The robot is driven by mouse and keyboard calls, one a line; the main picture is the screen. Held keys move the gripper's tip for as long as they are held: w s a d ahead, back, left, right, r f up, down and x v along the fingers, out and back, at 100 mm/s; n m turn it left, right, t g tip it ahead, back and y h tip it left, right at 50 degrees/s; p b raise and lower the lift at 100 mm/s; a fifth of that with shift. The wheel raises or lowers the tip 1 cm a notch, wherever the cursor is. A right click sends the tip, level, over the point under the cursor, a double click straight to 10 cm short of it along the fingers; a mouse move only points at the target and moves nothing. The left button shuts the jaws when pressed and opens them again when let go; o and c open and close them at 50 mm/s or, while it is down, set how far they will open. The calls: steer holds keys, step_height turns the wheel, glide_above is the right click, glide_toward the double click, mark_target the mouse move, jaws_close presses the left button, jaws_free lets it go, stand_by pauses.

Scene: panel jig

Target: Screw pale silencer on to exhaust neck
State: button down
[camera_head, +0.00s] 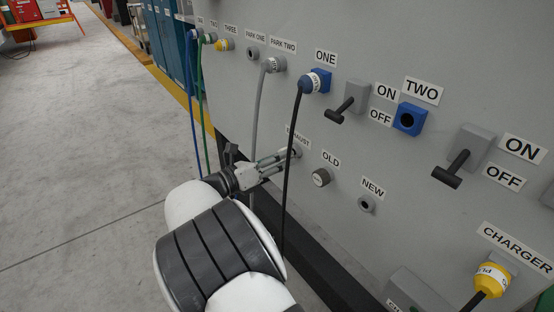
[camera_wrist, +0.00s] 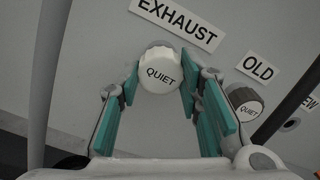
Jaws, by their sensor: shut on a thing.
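The pale silencer (camera_wrist: 160,72), a white round cap marked QUIET, sits between my fingertips under the EXHAUST label (camera_wrist: 177,22) in the wrist view. My gripper (camera_head: 284,161) is shut on it at the grey panel, with teal finger pads on both sides. The silencer hides the exhaust neck, so I cannot tell how far its thread is engaged. In the head view, a black cable and my fingers mostly cover this spot.
A dark silencer (camera_head: 321,177) marked QUIET sits under OLD. The NEW neck (camera_head: 366,204) is bare. A black cable (camera_head: 291,190) hangs from blue socket ONE (camera_head: 316,82) close to my gripper. A grey cable (camera_head: 259,105) hangs left. Switch levers (camera_head: 447,177) stick out right.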

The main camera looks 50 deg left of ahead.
steer(key=shift+w+d, duration=0.1)
steer(key=shift+w, duration=0.55)
steer(key=c, duration=1.1)
jaws_free()
steer(key=shift+o, duration=0.2)
steer(key=s, duration=0.7)
steer(key=shift+s+a, duration=0.25)
steer(key=shift+a, duration=0.05)
